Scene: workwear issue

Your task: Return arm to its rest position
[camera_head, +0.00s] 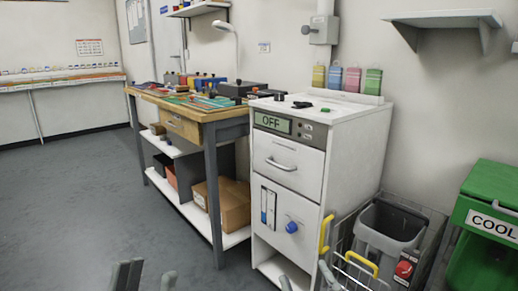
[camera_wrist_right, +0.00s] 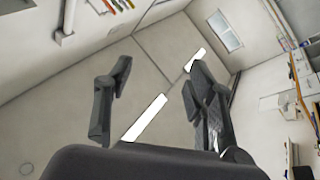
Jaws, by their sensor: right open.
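The task's object is my own arm. My left gripper (camera_head: 148,275) shows at the bottom edge of the head view, with only its dark fingertips in the picture. They stand apart, with bare floor between them. My right gripper (camera_wrist_right: 160,75) is open in the right wrist view, with two dark fingers wide apart and nothing between them. In the head view, grey tips at the bottom edge (camera_head: 306,277) in front of the white cabinet look like the right gripper. The rest of both arms is hidden.
A white cabinet (camera_head: 345,165) with an OFF display stands ahead. Left of it is a wooden workbench (camera_head: 185,112) with boxes below. A wire cart (camera_head: 340,262) with yellow handles, a grey bin (camera_head: 388,232) and a green cooler box (camera_head: 490,190) stand right. The left floor is clear.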

